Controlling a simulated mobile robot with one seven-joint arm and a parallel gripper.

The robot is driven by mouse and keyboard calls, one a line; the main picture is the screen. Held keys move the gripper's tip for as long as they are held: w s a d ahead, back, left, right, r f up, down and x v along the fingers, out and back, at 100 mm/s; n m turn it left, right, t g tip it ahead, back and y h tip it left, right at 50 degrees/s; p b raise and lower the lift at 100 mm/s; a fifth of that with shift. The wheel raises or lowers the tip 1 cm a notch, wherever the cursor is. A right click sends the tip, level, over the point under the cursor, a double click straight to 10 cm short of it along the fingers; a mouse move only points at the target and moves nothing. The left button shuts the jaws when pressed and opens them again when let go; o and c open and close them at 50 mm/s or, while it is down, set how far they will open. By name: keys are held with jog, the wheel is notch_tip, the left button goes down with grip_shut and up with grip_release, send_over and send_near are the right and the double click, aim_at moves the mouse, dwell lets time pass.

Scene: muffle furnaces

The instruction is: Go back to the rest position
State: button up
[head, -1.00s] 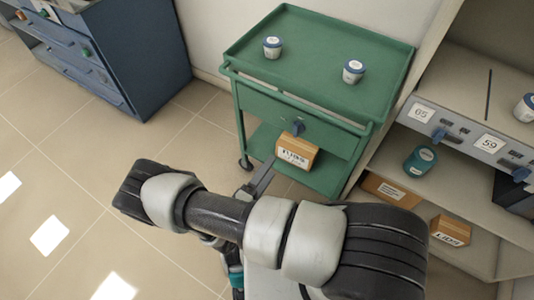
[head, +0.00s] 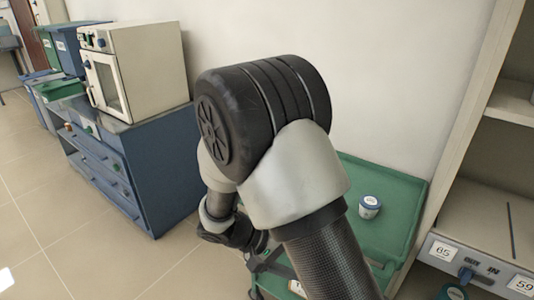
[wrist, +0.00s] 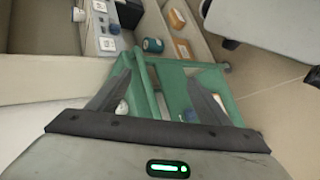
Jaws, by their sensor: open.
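My gripper (wrist: 158,78) is open in the wrist view, its two dark fingers spread with nothing held between them. The green trolley (wrist: 172,112) shows beyond and around the fingers. In the head view my bent arm rises across the middle and covers much of the trolley (head: 400,240). My gripper is mostly hidden there, low behind the arm.
A blue cabinet (head: 165,160) bearing a white furnace (head: 140,70) stands at left. A shelf unit (head: 470,210) with numbered panels is at right.

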jog(key=s+d+r+m+t+y, duration=0.1)
jog(key=s+r+t+y, duration=0.1)
jog(key=s+r+y, duration=0.35)
jog(key=s+d+r+t+y, duration=0.1)
jog(key=s+d+r+y, duration=0.1)
jog(key=r, duration=0.7)
jog(key=s+d+r+m+t+y, duration=0.1)
jog(key=s+r+t+y, duration=0.15)
jog(key=r, duration=0.55)
notch_tip(320, 180, up, 18)
jog(key=p, duration=1.8)
jog(key=shift+s+f+y, duration=0.25)
jog(key=shift+s+y, duration=0.15)
